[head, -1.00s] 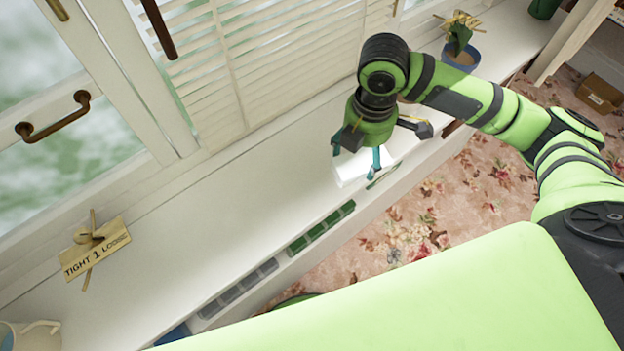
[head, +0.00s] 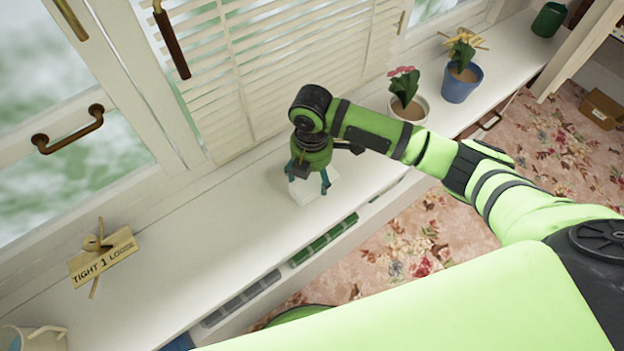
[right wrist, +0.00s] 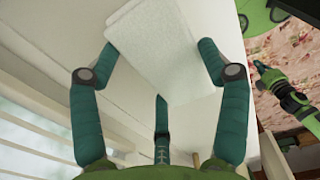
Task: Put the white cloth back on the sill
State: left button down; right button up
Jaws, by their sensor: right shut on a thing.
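The white cloth (head: 327,181) is a folded, flat pale piece at the fingers of my right gripper (head: 309,183), over the white sill (head: 190,235). My right gripper points down and is shut on the cloth. In the right wrist view the cloth (right wrist: 155,50) shows as a textured white rectangle between the teal fingers. I cannot tell whether the cloth touches the sill or hangs just above it. Part of it is hidden under the gripper.
Right of my gripper stand a potted pink flower (head: 408,100) and a yellow flower in a blue pot (head: 461,80). Blinds (head: 270,70) rise behind. The sill between tag and gripper is clear.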

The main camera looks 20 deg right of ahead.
aim_at(312, 184)
jog(key=shift+f+p, duration=0.4)
jog(key=shift+f, duration=1.6)
jog(key=shift+f, duration=0.15)
jog(key=o, duration=1)
notch_tip(312, 184, up, 12)
jog(key=shift+r+b, duration=0.2)
jog(key=shift+b, duration=0.4)
